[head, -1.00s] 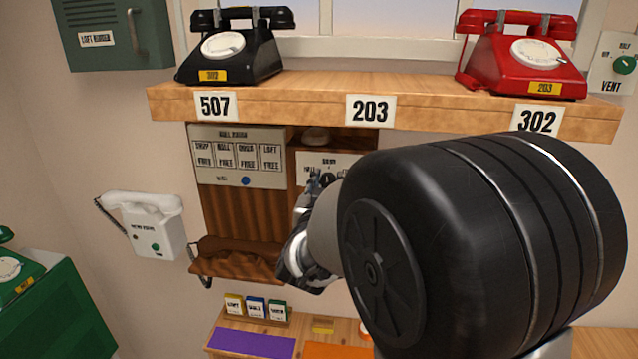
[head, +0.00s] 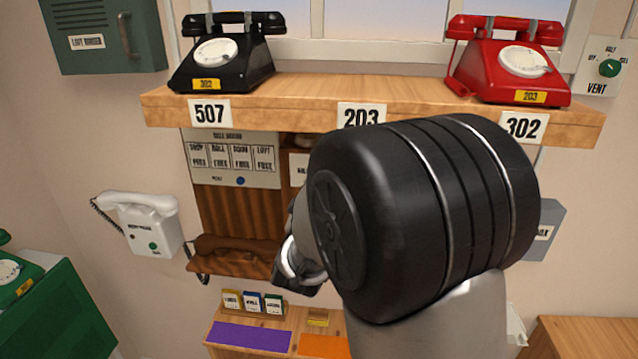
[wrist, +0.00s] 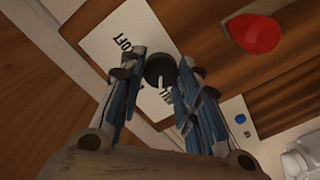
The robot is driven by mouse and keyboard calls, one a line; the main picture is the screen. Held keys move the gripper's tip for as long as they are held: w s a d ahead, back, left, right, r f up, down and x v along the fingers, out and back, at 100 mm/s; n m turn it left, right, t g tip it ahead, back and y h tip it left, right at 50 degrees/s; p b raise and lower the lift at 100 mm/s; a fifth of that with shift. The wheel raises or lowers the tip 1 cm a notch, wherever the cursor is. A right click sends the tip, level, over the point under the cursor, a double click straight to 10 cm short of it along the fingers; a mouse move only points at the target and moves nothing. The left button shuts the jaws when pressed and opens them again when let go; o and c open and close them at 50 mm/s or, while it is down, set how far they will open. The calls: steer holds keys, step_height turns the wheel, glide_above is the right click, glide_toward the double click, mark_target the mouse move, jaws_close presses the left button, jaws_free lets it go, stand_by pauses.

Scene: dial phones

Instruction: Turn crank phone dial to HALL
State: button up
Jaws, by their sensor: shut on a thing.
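The crank phone's dial is a round black knob (wrist: 160,68) with a white pointer line, on a white label plate (wrist: 108,35) in the wrist view. LOFT reads on the plate, and another word beside the pointer is partly covered and too small to read surely. My gripper (wrist: 160,74) is shut on the knob, one finger on each side. The pointer lies toward the partly covered word, between the fingers. In the head view my arm hides the knob and most of the plate. The wooden phone cabinet (head: 240,210) shows to the left of my arm.
A brown handset (head: 235,248) lies on the cabinet's lower ledge. A shelf (head: 290,100) above carries a black phone (head: 225,60) and a red phone (head: 510,60). A white wall phone (head: 145,222) hangs left. A red rounded part (wrist: 252,33) is near the plate.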

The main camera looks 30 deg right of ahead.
steer(key=shift+n, duration=0.6)
steer(key=o, duration=1.1)
steer(key=shift+c, duration=0.2)
steer(key=v, duration=0.7)
steer(key=shift+s+a, duration=0.2)
steer(key=shift+s, duration=0.05)
